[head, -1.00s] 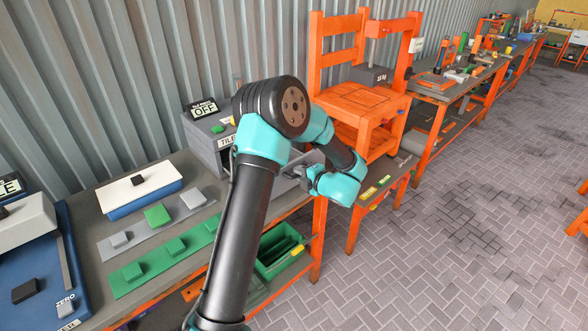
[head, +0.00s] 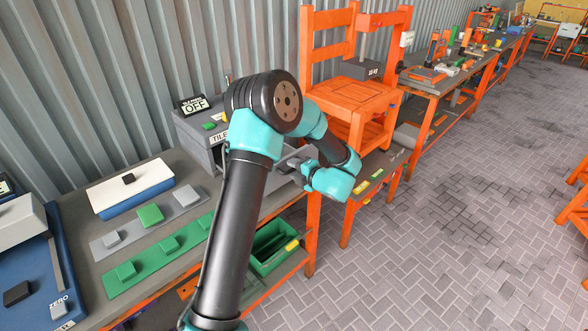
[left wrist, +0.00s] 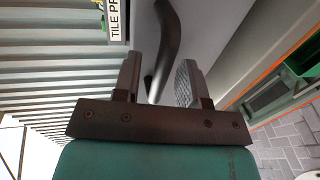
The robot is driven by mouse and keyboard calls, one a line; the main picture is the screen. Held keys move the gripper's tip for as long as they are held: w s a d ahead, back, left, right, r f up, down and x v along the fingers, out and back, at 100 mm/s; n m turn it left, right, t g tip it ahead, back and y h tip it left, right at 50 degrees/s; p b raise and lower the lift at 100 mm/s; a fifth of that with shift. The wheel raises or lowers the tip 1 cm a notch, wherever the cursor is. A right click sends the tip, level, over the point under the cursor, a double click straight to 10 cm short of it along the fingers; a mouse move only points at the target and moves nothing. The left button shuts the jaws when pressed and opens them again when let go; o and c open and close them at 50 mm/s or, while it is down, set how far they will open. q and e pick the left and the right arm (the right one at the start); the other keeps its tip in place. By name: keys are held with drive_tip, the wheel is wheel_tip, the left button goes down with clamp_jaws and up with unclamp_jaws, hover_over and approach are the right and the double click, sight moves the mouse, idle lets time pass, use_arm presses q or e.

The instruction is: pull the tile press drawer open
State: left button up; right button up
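The tile press (head: 204,128) is a grey box on the bench with an OFF display, mostly hidden behind my left arm in the head view. A light grey face of it, seemingly the drawer (head: 291,158), shows beside my left gripper (head: 290,170). In the left wrist view, a dark curved handle (left wrist: 172,40) stands out from the grey drawer face (left wrist: 220,40). My left gripper (left wrist: 158,82) is open, with the handle's lower end between its two fingers. A gap shows on the right finger's side. How far the drawer is out cannot be told. My right gripper is not in view.
An orange frame with a dark weight (head: 361,68) stands right behind my left wrist. A green bin (head: 272,247) sits below the bench edge. Green and grey sample strips (head: 150,262) and a white-topped blue box (head: 132,187) lie to the left. The paved floor at right is open.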

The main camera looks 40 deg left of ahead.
use_arm(q)
drive_tip(key=v, duration=1.7)
wheel_tip(320, 180, down, 20)
drive_tip(key=m+t+h, duration=0.7)
drive_tip(key=m+h, duration=0.4)
drive_tip(key=m, duration=0.8)
drive_tip(key=s+d+f+m+g+h, duration=0.3)
drive_tip(key=s+f+m+g+h, duration=0.1)
drive_tip(key=s, duration=0.5)
drive_tip(key=s+d+f+m+g+h, duration=0.4)
drive_tip(key=s+f+m, duration=0.3)
drive_tip(key=s+m, duration=0.2)
drive_tip(key=shift+s+d+m, duration=0.25)
drive_tip(key=shift+s+m, duration=0.05)
drive_tip(key=shift+s, duration=0.45)
drive_tip(key=shift+w, duration=0.1)
